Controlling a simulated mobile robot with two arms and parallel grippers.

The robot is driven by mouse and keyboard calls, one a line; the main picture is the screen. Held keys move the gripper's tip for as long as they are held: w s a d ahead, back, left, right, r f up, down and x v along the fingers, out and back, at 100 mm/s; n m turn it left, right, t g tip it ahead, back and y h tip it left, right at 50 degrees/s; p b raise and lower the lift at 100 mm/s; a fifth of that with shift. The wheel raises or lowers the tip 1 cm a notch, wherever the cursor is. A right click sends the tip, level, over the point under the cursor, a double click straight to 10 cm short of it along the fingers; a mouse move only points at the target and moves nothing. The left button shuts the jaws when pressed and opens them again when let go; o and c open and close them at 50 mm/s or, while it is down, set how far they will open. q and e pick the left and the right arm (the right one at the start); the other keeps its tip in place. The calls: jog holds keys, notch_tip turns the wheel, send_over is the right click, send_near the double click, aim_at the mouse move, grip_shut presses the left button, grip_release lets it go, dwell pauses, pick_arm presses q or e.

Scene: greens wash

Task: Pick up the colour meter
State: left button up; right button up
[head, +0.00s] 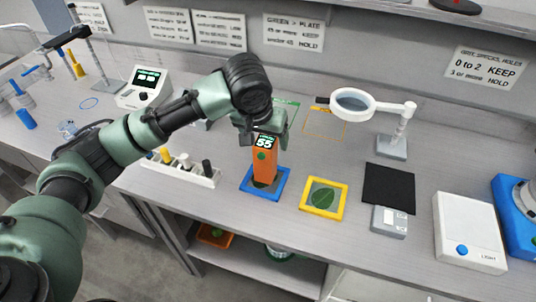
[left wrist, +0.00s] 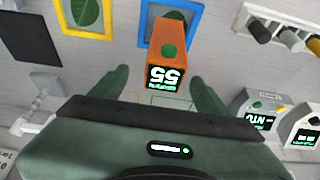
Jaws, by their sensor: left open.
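My left gripper (head: 262,138) is open at the meter's top, reaching in from behind and above. In the left wrist view the meter (left wrist: 168,46) shows ahead, its display end between the two spread fingertips (left wrist: 158,78). I cannot tell whether a finger touches it. My right gripper is not in view.
A yellow-framed plate with a green leaf (head: 324,196) lies just right of the meter. A white rack (head: 180,172) with several pens stands to the left. A magnifier (head: 354,103), black mat (head: 388,184) and light box (head: 467,228) are further right.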

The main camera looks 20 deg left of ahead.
aim_at(265, 160)
pick_arm(q)
jog(key=shift+w+f, duration=0.25)
jog(key=shift+f, duration=0.25)
jog(key=shift+a+f+p, duration=0.1)
jog(key=shift+f+p, duration=0.4)
jog(key=shift+f, duration=0.1)
jog(key=x, duration=0.2)
jog(key=p+x, duration=0.1)
jog(key=x, duration=0.1)
jog(key=shift+w+a+f, duration=0.2)
jog(key=shift+w+a, duration=0.05)
jog(key=shift+w, duration=0.1)
jog(key=shift+f, duration=0.15)
jog(key=shift+s, duration=0.1)
jog(key=c, duration=0.4)
grip_shut()
jog(key=shift+r, duration=0.2)
